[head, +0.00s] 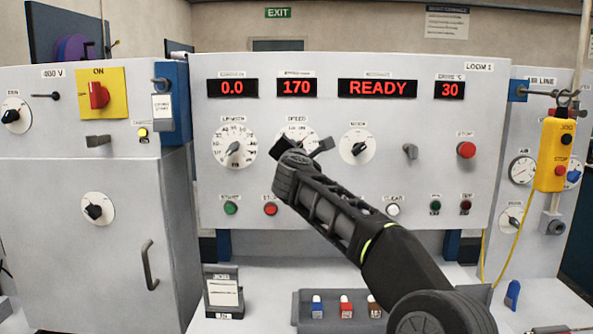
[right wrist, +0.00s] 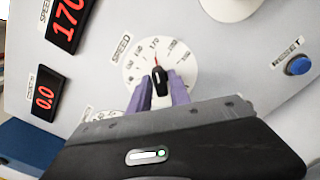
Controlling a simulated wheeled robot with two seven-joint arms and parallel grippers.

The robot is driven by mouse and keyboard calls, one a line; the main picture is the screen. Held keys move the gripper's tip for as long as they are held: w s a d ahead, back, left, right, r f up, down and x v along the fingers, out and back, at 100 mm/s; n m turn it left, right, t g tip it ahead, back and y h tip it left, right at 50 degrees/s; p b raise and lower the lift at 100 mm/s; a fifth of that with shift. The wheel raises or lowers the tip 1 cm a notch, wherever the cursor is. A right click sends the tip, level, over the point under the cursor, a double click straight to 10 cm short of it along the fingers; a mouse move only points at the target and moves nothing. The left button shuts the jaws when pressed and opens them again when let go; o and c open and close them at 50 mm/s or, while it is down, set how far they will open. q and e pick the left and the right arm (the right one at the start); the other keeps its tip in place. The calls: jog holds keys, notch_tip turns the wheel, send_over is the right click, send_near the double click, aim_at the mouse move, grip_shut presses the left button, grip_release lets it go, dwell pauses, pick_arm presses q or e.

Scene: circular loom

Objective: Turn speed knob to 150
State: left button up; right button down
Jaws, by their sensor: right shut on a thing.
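The speed knob (right wrist: 158,76) is a black knob on a white dial (right wrist: 183,60) on the loom panel. Its red pointer line is at the mark that reads 170 in the right wrist view. The speed display (head: 297,88) reads 170, and it also shows in the right wrist view (right wrist: 68,18). My right gripper (right wrist: 160,92) is shut on the speed knob, one finger on each side of it. In the head view my right gripper (head: 302,148) covers most of the speed dial (head: 297,130). My left gripper is not in view.
The length dial (head: 234,146) is left of the speed dial and another knob (head: 357,146) is right of it. Green (head: 230,208) and red (head: 270,209) buttons sit just below. The status display (head: 377,88) reads READY. A tray (head: 302,296) with coloured items stands in front.

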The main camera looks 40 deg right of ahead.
jog(key=shift+f+m, duration=0.15)
jog(key=shift+m, duration=0.25)
jog(key=c, duration=1.4)
grip_release()
jog(key=b+v, duration=0.4)
jog(key=v, duration=0.3)
